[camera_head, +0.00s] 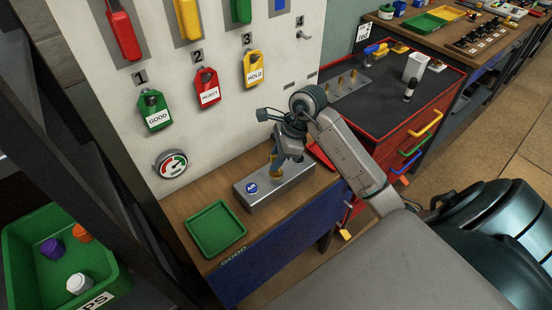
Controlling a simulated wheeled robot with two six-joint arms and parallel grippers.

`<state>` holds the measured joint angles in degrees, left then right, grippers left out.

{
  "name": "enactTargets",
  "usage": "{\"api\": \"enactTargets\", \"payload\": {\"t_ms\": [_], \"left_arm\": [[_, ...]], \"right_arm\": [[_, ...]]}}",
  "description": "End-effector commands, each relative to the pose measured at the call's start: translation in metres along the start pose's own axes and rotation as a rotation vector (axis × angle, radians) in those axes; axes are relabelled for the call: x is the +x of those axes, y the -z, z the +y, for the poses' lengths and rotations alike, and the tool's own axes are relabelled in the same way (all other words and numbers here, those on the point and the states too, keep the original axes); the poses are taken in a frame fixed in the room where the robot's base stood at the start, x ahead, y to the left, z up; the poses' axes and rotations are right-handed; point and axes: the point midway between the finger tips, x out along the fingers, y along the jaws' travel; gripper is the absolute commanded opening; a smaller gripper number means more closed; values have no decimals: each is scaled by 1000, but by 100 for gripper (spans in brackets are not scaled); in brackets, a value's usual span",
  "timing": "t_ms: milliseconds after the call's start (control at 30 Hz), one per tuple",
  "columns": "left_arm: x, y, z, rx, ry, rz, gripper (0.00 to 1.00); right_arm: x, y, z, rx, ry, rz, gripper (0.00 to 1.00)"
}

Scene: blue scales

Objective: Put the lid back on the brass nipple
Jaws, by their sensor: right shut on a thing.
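The brass nipple (276,174) stands upright on a grey metal block (262,194) with a round blue sticker, on the wooden bench. My right gripper (277,158) reaches down from above and is right over the nipple. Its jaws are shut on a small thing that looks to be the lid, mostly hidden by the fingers. I cannot tell whether the lid touches the nipple. My left gripper is not in view.
A green tray (217,229) lies left of the block. A red tray (320,155) is partly behind my arm. A green bin (35,270) holds loose caps at lower left. A pegboard with hanging tags and a gauge (172,163) stands behind the bench.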

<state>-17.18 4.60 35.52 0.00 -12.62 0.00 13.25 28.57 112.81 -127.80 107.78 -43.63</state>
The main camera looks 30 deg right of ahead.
Motion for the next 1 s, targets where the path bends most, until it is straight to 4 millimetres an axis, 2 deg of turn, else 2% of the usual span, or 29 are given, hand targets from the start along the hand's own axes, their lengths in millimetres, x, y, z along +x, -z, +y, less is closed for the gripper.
{"api": "enactTargets", "payload": {"t_ms": [1000], "left_arm": [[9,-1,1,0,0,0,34]], "right_arm": [[1,0,0,0,-1,0,0]]}}
